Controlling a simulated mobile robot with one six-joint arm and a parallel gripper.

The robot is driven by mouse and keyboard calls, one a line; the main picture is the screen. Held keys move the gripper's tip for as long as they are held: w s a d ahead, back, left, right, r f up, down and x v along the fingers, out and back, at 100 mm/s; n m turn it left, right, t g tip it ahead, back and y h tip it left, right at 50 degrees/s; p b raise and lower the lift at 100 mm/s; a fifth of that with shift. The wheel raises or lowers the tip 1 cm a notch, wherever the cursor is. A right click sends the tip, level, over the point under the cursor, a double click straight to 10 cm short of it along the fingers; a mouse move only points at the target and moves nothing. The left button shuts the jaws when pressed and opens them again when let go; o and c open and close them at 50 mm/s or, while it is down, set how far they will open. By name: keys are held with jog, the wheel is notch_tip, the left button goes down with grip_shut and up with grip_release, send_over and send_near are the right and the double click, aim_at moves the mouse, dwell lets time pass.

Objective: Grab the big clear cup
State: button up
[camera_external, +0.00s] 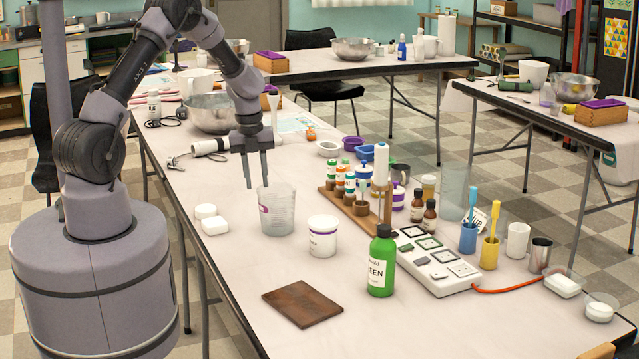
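The big clear cup (279,214) stands upright on the near table, left of its middle. It is see-through, with a purple mark on its left side. My gripper (257,185) hangs down with its fingers apart and nothing between them. The fingertips show at the height of the cup's rim and slightly to its left. The right finger overlaps the rim's left edge in the picture. I cannot tell whether it is in front of, behind or inside the rim, or touching it.
A white tub (323,238) stands just right of the cup, and white soap pieces (215,224) lie to its left. A wooden rack (352,208) of small bottles is behind right. A green bottle (382,262) and brown board (302,303) are nearer. A taller clear cylinder (454,195) stands farther right.

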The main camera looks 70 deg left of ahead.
aim_at(277, 210)
jog(key=f+b, duration=0.1)
jog(key=f, duration=0.1)
jog(key=f+b, duration=0.1)
jog(key=f, duration=0.2)
jog(key=f+b, duration=0.1)
jog(key=f, duration=0.1)
jog(key=shift+d+f, duration=0.25)
jog(key=shift+d, duration=0.1)
jog(key=shift+r, duration=0.15)
grip_shut()
dwell(0.7)
